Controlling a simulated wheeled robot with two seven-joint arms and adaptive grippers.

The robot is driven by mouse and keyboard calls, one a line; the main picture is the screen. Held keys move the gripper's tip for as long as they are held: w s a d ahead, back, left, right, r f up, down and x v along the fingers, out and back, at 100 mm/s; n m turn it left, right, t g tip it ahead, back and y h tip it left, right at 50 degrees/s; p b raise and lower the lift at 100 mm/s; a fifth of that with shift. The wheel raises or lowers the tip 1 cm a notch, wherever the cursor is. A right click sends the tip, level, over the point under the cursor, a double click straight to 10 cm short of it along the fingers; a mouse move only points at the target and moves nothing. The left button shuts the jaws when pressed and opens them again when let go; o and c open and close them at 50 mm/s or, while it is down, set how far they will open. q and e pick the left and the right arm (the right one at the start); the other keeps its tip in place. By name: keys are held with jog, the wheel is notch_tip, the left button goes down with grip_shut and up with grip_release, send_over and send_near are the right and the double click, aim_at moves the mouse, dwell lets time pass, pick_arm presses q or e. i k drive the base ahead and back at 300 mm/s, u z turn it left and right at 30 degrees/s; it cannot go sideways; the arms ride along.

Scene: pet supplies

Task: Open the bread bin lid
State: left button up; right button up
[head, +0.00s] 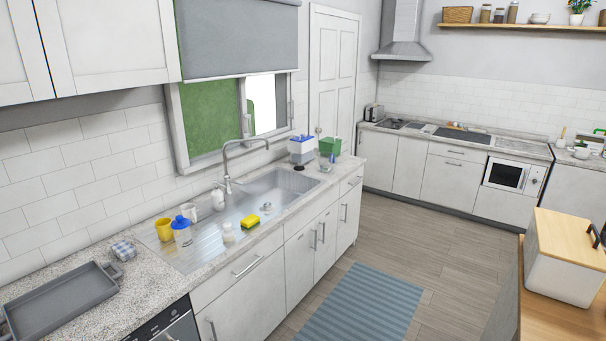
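The bread bin (565,275) stands on a wooden worktop (545,322) at the lower right. It has a white body and a light wooden lid (562,236). The lid lies flat on the body and looks closed. A dark curved piece (595,236) shows at the lid's right side, at the picture edge; it looks like a handle, partly cut off. Neither of my grippers is in view.
A sink (270,195) with cups, a blue-capped bottle (181,230) and a yellow sponge (249,222) is on the left counter. A grey tray (55,300) lies at the lower left. A blue striped rug (360,305) covers part of the open floor.

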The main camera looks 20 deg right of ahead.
aim_at(574, 240)
jog(key=z, duration=0.85)
jog(key=i, duration=1.6)
jog(key=z, duration=0.95)
